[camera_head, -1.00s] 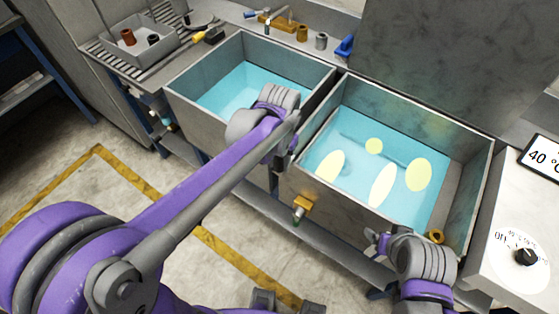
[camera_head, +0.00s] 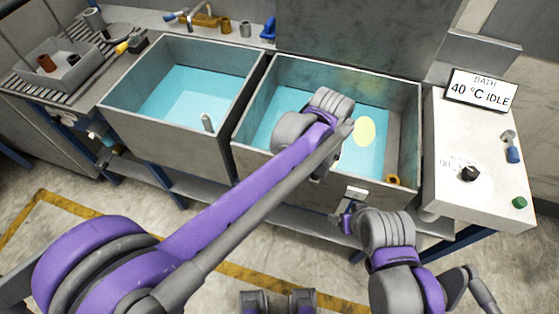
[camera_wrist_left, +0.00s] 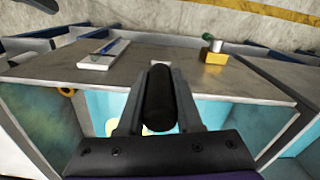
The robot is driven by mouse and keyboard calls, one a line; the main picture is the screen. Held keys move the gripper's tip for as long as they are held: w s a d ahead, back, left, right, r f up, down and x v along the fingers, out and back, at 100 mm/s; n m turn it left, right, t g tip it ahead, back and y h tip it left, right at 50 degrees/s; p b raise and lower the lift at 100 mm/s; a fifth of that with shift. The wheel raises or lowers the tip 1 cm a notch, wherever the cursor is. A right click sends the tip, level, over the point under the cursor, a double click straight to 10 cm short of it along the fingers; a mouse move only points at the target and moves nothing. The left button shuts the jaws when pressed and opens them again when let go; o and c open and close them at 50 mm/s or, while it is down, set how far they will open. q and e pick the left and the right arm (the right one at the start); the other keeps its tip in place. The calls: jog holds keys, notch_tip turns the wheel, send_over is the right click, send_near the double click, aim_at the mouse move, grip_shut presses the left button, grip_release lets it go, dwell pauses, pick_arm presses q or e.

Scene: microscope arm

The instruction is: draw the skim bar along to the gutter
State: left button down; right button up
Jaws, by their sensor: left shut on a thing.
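My left gripper (camera_wrist_left: 158,115) is shut on a dark cylindrical handle, likely the skim bar's grip (camera_wrist_left: 158,98), in the left wrist view. In the head view my left wrist hangs over the right basin (camera_head: 248,165) and covers its middle, so the bar itself is hidden there. One pale yellow patch (camera_head: 364,131) shows on the blue liquid, right of the wrist. The grey strip along the basin's right side, seemingly the gutter (camera_head: 393,150), has a brass ring (camera_head: 393,180) at its near end. My right gripper (camera_head: 346,217) is in front of the basin; its jaws are unclear.
The left basin (camera_head: 120,100) holds blue liquid and stands beside the right one. A white plate (camera_head: 356,192) sits at the right basin's front. A control box (camera_head: 480,185) with a dial and a sign (camera_head: 481,91) reading 40 °C IDLE stands to the right.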

pick_arm(q)
jog(key=s+d, duration=0.2)
jog(key=d, duration=0.4)
jog(key=s+d, duration=0.2)
jog(key=d, duration=0.4)
jog(key=s+d, duration=0.2)
jog(key=d, duration=0.4)
jog(key=shift+s+d, duration=0.15)
jog(key=shift+s, duration=0.2)
jog(key=c, duration=0.6)
grip_release()
notch_tip(320, 180, up, 11)
jog(key=shift+f, duration=0.1)
